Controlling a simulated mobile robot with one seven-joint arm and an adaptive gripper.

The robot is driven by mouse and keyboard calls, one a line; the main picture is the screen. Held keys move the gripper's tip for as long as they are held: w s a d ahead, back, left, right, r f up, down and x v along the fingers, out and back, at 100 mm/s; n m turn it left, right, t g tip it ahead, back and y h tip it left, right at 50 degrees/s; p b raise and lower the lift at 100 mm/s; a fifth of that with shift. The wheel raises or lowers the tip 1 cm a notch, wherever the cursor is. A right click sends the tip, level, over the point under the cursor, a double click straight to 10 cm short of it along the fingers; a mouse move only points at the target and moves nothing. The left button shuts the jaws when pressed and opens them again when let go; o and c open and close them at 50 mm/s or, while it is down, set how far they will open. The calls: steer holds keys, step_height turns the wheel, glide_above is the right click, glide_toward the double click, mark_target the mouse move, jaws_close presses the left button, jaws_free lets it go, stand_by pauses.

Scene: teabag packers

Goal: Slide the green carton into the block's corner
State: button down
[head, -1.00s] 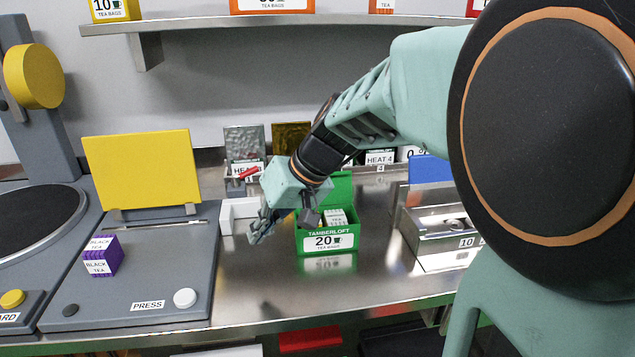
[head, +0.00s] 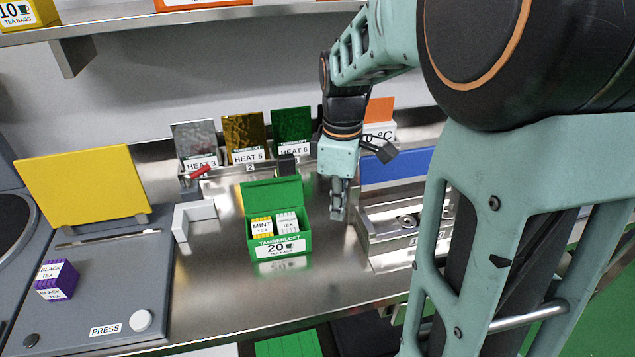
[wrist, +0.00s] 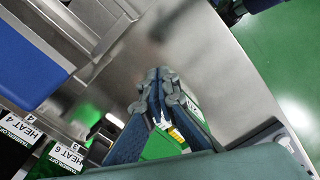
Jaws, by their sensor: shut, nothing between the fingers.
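The green carton (head: 281,246) stands upright on the steel counter with its lid open. Tea packs marked MINT and a second, white-topped kind show inside. The white L-shaped block (head: 192,217) lies to the carton's left, and a gap of bare counter separates them. My gripper (head: 337,213) is shut and empty, pointing down just right of the carton. It looks apart from the carton. In the wrist view my gripper (wrist: 157,78) has its fingers together, and part of the green carton (wrist: 159,146) shows behind them, mostly hidden.
A steel tray with a blue lid (head: 397,166) stands close on the right. Heat-labelled packets (head: 246,137) stand in a rack behind. The grey press (head: 115,270) with a purple black-tea box (head: 55,281) is at left. Counter in front of the carton is clear.

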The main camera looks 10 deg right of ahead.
mark_target(246, 217)
step_height(246, 217, down, 8)
steer(key=shift+r, duration=0.2)
steer(key=a, duration=0.1)
steer(key=w+a, duration=0.1)
steer(key=shift+w+a+f, duration=0.25)
steer(key=shift+a+f, duration=0.05)
steer(key=shift+a, duration=0.1)
steer(key=shift+w+a, duration=0.25)
steer(key=shift+a, duration=0.15)
steer(key=w+a, duration=0.2)
steer(key=a, duration=0.3)
steer(key=w+a+p, duration=0.1)
steer(key=w+a, duration=0.2)
steer(key=a, duration=0.2)
steer(key=w+a+p, duration=0.1)
steer(key=w+a, duration=0.2)
steer(key=a, duration=0.2)
steer(key=shift+w, duration=0.25)
